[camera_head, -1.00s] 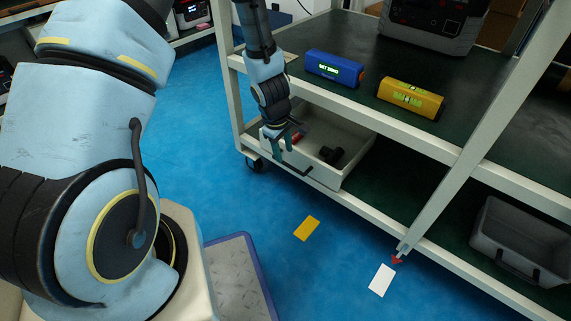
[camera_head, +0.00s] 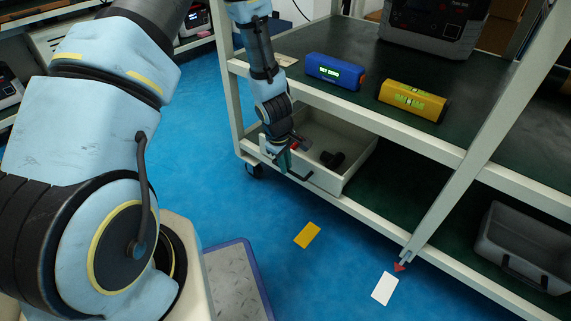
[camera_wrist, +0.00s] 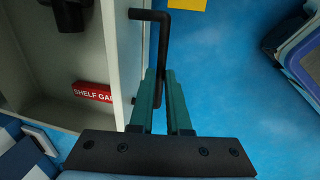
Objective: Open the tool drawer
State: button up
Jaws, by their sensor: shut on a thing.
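The tool drawer (camera_head: 354,167) is a pale open-topped box below the cart's upper shelf. It stands out from the cart, with its inside showing. Its black bar handle (camera_head: 299,175) is on the front; it also shows in the wrist view (camera_wrist: 163,40). My gripper (camera_head: 283,166) is at the handle's left end in the head view. In the wrist view its two green fingers (camera_wrist: 166,80) are shut on the handle bar. The fingers hide part of the bar.
A red box marked "SHELF GA..." (camera_wrist: 92,92) and a black object (camera_head: 332,159) lie in the drawer. A blue device (camera_head: 335,71) and a yellow level (camera_head: 412,100) sit on the shelf above. A grey bin (camera_head: 520,248) is at right.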

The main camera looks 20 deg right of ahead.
grip_shut()
dwell(0.8)
jog(key=shift+a, duration=0.1)
